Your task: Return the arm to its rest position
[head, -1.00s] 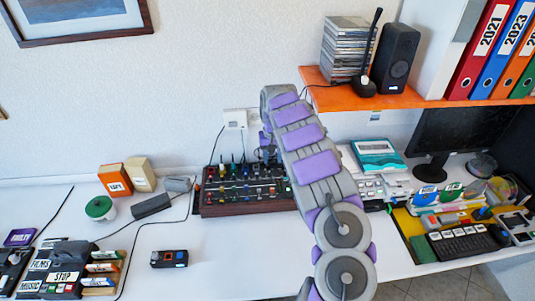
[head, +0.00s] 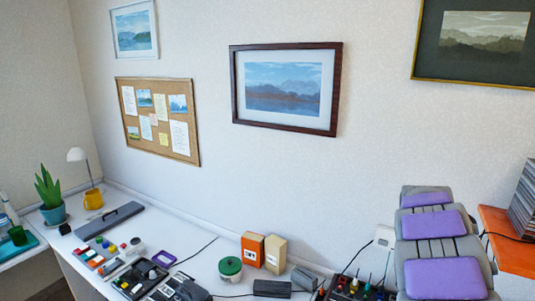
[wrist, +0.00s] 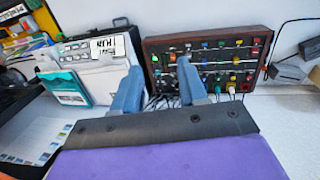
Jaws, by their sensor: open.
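My arm, grey with purple pads, shows at the lower right of the head view; its gripper end is hidden there. In the wrist view my gripper (wrist: 158,92) has two blue fingers spread apart with nothing between them. Beyond the fingers stands a dark wood-framed control panel (wrist: 212,62) with several coloured knobs and cables. Part of this panel also shows at the lower right of the head view (head: 352,290).
An orange shelf (head: 508,250) with a disc stack (head: 525,200) is right of my arm. On the white desk are an orange box (head: 252,248), a cream box (head: 276,255), a green-lidded jar (head: 230,268) and a yellow mug (head: 93,199). The wall above holds pictures and a corkboard (head: 158,120).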

